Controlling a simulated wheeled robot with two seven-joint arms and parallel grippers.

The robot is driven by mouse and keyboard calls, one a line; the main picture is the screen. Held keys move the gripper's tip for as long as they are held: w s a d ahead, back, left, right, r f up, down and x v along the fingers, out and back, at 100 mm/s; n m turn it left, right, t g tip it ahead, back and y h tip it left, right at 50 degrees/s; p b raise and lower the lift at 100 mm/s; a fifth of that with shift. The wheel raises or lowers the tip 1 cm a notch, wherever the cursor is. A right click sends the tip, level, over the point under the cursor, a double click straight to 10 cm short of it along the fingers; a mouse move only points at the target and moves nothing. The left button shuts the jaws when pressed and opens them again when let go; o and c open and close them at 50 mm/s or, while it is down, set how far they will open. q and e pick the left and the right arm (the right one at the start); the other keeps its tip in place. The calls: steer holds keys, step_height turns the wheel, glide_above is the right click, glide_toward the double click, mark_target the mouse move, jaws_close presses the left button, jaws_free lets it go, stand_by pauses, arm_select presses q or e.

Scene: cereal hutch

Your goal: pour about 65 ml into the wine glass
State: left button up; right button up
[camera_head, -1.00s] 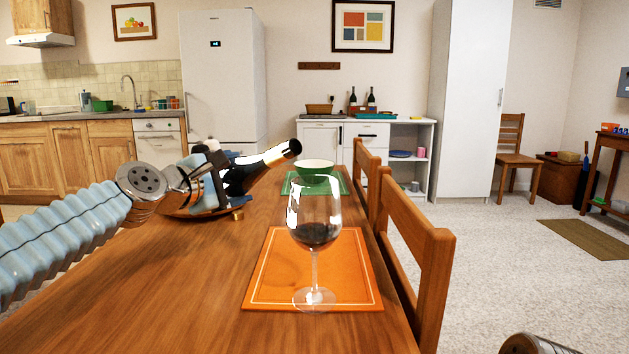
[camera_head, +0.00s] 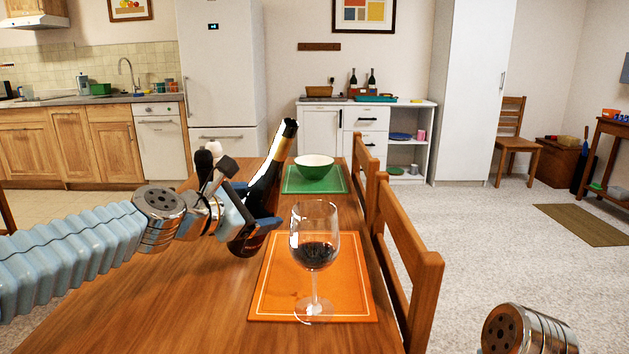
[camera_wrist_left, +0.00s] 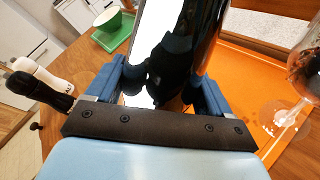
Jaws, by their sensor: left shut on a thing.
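The wine glass (camera_head: 315,245) stands upright on an orange placemat (camera_head: 274,290) and holds dark wine in the lower part of its bowl. My left gripper (camera_head: 238,205) is shut on a dark wine bottle (camera_head: 266,183), left of and behind the glass. The bottle is tilted, its neck up and to the right, its mouth apart from the glass. In the left wrist view the bottle (camera_wrist_left: 180,45) sits between the blue fingers, with part of the glass (camera_wrist_left: 300,75) at the right. My right gripper is not seen; only a piece of my right arm shows at the lower right.
A green bowl (camera_head: 314,172) stands on a green placemat (camera_head: 299,185) farther back. Shakers (camera_wrist_left: 40,78) stand on the table left of the bottle. Wooden chairs (camera_head: 408,255) line the table's right side. The table's near left part is clear.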

mark_target(264, 174)
arm_select(q)
steer(key=s+d+n+p, duration=0.1)
steer(key=p, duration=0.1)
steer(key=s+d+r+n+g+h+p, duration=0.1)
steer(key=p, duration=0.1)
steer(key=shift+r+n, duration=0.3)
steer(key=shift+s+d+g+b, duration=0.3)
steer(key=shift+b, duration=0.1)
steer(key=shift+n+g+h, duration=0.3)
steer(key=shift+n+g, duration=0.1)
steer(key=shift+n, duration=0.5)
steer(key=shift+s+d+r, duration=0.2)
steer(key=shift+r, duration=0.8)
steer(key=shift+s+d+r, duration=0.15)
steer(key=shift+s+r, duration=0.1)
steer(key=shift+r, duration=0.8)
steer(key=shift+s+d+r, duration=0.2)
steer(key=shift+r, duration=0.8)
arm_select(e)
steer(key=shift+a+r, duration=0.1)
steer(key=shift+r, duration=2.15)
